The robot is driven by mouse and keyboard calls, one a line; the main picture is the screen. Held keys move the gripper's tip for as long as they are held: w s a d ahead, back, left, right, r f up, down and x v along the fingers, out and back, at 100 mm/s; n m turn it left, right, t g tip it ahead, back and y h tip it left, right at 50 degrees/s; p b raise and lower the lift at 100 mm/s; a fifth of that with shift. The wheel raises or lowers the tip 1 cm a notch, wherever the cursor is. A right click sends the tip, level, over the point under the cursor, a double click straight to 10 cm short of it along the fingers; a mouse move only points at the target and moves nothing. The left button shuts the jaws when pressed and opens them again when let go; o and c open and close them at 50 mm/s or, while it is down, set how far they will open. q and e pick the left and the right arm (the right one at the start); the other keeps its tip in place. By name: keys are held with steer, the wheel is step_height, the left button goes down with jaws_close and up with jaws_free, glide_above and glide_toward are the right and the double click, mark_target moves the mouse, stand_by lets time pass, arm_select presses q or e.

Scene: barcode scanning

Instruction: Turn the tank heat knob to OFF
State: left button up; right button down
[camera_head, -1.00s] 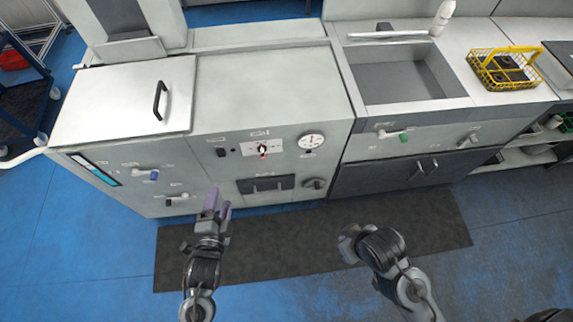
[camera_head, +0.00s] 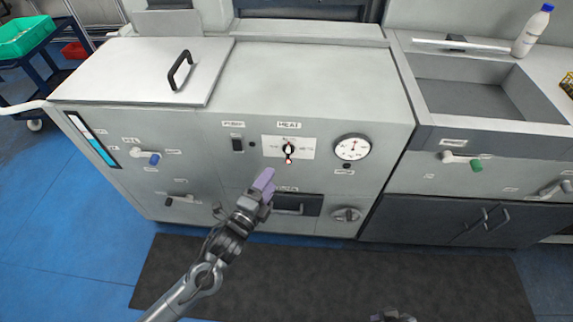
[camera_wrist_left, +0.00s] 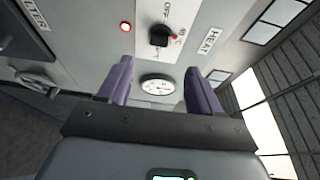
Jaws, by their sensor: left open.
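The black heat knob (camera_head: 289,149) sits on a white plate under the HEAT label on the grey cabinet front. In the left wrist view the knob (camera_wrist_left: 159,36) has OFF printed above it and a red mark at its right side, by a temperature label; the red mark appears to be away from OFF. My left gripper (camera_head: 264,181) is below and left of the knob in the head view, apart from it. In the left wrist view its two purple fingers (camera_wrist_left: 158,80) are spread with nothing between them. Only a bit of my right gripper (camera_head: 393,315) shows at the bottom edge.
A lit red lamp (camera_head: 288,161) is just below the knob. A round dial gauge (camera_head: 352,147) is to its right and a black switch (camera_head: 237,143) to its left. A dark drawer (camera_head: 310,205) and a grey rotary handle (camera_head: 347,214) are below. A dark mat (camera_head: 330,275) covers the floor in front.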

mark_target(287, 157)
arm_select(q)
steer(key=b+x, duration=0.4)
steer(key=x, duration=0.6)
steer(key=shift+w+d, duration=0.15)
steer(key=shift+w, duration=0.15)
steer(key=c, duration=1)
steer(key=shift+n, duration=0.4)
steer(key=shift+n+t+p, duration=0.3)
steer(key=shift+n+t, duration=0.2)
steer(key=shift+n, duration=0.4)
steer(key=shift+f+n+t, duration=0.15)
steer(key=shift+n+t, duration=0.65)
steer(key=shift+n, duration=1.4)
